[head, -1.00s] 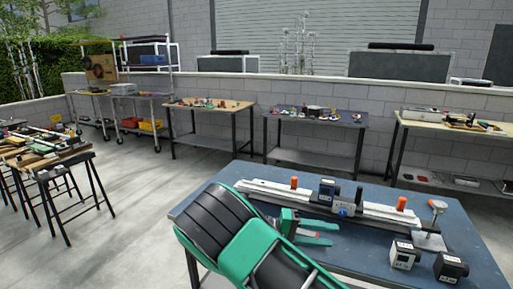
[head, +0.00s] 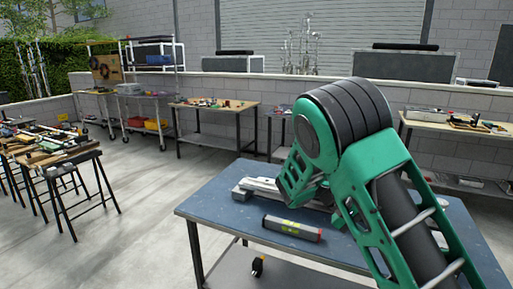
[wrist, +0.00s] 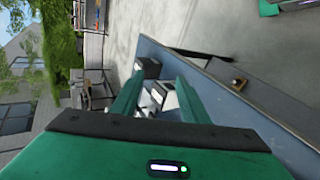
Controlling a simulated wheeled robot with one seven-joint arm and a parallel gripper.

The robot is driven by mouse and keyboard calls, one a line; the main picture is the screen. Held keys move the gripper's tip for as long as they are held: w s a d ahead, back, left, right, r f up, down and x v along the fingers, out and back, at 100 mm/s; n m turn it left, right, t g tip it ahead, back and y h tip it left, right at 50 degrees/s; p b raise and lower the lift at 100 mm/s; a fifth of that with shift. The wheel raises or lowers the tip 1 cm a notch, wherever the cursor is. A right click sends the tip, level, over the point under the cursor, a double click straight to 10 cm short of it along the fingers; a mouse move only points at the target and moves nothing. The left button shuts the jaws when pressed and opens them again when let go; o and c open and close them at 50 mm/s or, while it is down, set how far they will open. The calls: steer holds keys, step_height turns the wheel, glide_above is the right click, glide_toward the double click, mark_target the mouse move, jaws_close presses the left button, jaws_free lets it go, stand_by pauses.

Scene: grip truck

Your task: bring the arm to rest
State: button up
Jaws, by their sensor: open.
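My arm is raised and folded in front of the blue-topped table (head: 215,205) in the head view. Its green and black links cover much of the table's middle and right. My gripper (wrist: 160,80) shows in the wrist view as two green fingers, apart, with nothing held between them. Beyond the fingers lie small dark and white blocks: one block (wrist: 147,68) by the left fingertip and a pale block (wrist: 166,97) between the fingers.
A silver rail (head: 262,186) and a grey tube with a red end (head: 292,228) lie on the blue table. A wooden-topped table (head: 213,107) stands behind, and a cluttered trestle table (head: 60,150) is at left. The concrete floor (head: 140,215) between is clear.

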steer(key=s+d+r+m+y, duration=0.1)
steer(key=s+d+r+y, duration=0.1)
steer(key=s+d+y, duration=0.35)
steer(key=s+d+r+m+y, duration=0.1)
steer(key=s+d+r+y, duration=0.15)
steer(key=s, duration=0.65)
steer(key=s+a+m+t+y, duration=0.1)
steer(key=s+a+t+y, duration=0.2)
steer(key=s, duration=1.1)
steer(key=shift+a+r+t, duration=0.4)
steer(key=shift+w+f, duration=0.25)
steer(key=shift+w, duration=0.3)
